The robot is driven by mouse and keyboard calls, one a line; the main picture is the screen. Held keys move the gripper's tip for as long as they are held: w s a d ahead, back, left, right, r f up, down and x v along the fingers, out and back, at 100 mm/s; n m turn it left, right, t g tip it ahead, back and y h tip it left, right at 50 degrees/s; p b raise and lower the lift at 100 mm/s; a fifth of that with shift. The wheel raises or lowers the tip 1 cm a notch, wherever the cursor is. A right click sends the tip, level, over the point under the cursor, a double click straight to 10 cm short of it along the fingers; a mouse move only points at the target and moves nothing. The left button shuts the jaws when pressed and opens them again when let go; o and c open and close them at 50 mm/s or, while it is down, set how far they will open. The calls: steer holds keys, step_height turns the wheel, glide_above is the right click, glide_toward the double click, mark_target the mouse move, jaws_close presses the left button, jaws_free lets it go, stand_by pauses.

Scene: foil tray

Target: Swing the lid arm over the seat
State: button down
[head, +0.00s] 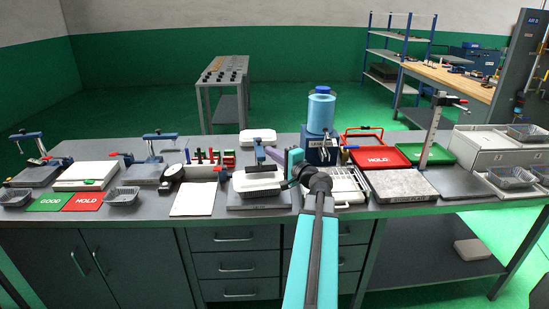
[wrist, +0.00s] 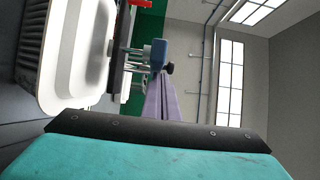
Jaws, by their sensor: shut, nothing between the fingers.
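My gripper (head: 269,147) is shut and empty, its purple fingers pointing up and left above the fixture. In the wrist view the purple fingers (wrist: 159,78) end close to a blue block with a dark knob (wrist: 158,52), on metal rods. I cannot tell if they touch it. The blue block appears to be part of the lid arm (head: 259,152), standing behind the seat. The seat (head: 233,206) is a dark plate bearing a white-rimmed tray (head: 257,182). The tray also shows in the wrist view (wrist: 60,55), at upper left. My gripper partly hides the fixture.
A white dish (head: 258,136) sits behind the fixture. A wire rack (head: 348,188) and a blue-topped dispenser (head: 321,110) stand to the right. A white sheet (head: 193,199) and a dial gauge (head: 172,173) lie to the left. The space above the bench is mostly open.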

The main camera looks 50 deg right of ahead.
steer(key=shift+w+a+f+b, duration=0.1)
steer(key=shift+w+a+b, duration=0.25)
steer(key=shift+a+b, duration=0.55)
steer(key=shift+w+a, duration=0.1)
steer(key=shift+a, duration=0.05)
steer(key=shift+s+d+b, duration=0.4)
steer(key=shift+d, duration=0.1)
steer(key=b+v, duration=0.8)
steer(key=v, duration=0.1)
steer(key=shift+s+d+h, duration=0.3)
stand_by(0.3)
steer(key=s+b, duration=0.1)
steer(key=b, duration=0.4)
steer(key=shift+s+a, duration=0.15)
steer(key=shift+a, duration=0.25)
